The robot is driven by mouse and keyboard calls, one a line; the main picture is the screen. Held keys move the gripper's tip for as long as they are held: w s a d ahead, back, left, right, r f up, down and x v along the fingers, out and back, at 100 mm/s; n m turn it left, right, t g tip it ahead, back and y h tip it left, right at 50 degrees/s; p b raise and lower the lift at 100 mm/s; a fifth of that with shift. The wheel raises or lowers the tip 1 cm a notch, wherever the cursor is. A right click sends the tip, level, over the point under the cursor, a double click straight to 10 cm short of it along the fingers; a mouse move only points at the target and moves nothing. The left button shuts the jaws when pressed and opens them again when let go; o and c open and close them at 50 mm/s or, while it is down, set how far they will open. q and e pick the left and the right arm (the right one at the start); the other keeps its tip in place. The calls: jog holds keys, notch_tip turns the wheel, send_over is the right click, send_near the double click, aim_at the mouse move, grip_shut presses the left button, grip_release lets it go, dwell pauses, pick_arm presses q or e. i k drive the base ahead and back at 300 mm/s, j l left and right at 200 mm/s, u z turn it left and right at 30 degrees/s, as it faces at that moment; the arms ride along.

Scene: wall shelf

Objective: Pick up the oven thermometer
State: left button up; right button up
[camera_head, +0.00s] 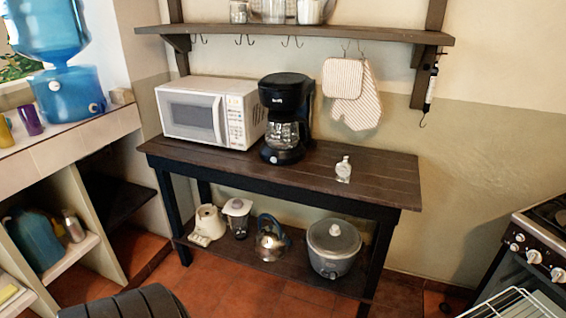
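A small silver-white upright object (343,169), which looks like the oven thermometer, stands on the dark wooden table (390,181). It is right of the black coffee maker, near the table's middle right, with clear tabletop around it. Its dial is too small to read. Neither of my grippers shows in the head view.
A white microwave (190,110) and a black coffee maker (286,90) stand on the table's left half. A wall shelf (300,34) with hooks and hanging oven mitts (360,110) is above. A slow cooker (333,250) sits below; a stove (540,240) stands right.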

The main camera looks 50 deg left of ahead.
aim_at(344, 170)
jog(key=u, duration=1.2)
